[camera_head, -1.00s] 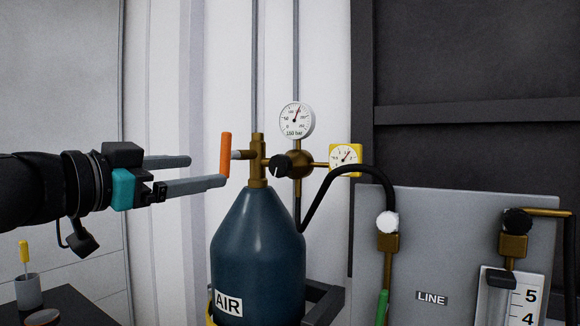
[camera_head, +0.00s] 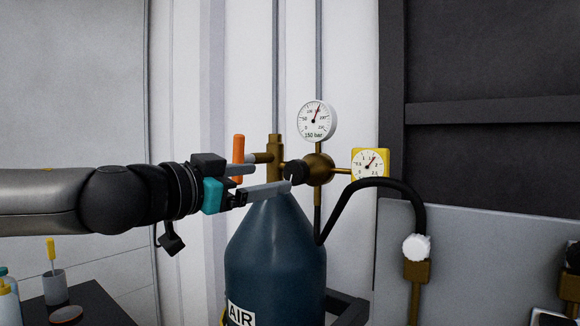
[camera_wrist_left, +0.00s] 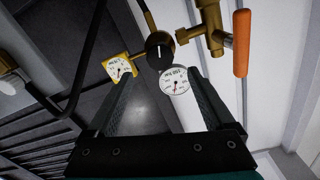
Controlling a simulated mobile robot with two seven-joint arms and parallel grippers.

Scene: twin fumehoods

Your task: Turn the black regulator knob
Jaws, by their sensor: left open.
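The black regulator knob (camera_head: 296,172) sits on the brass regulator (camera_head: 319,168) above the dark blue AIR cylinder (camera_head: 275,250). My left gripper (camera_head: 270,180) is open and empty, just left of the knob in the head view, with its near finger reaching close to it. In the left wrist view the knob (camera_wrist_left: 160,50) with its white mark lies ahead of the fingertips (camera_wrist_left: 163,82), roughly between them. I cannot tell whether a finger touches it. My right gripper is not in view.
The orange handle (camera_head: 239,158) of the cylinder valve stands close behind my left fingers. A white round gauge (camera_head: 317,120) and a yellow gauge (camera_head: 370,163) flank the regulator. A black hose (camera_head: 375,183) arches right to the grey panel (camera_head: 470,260).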

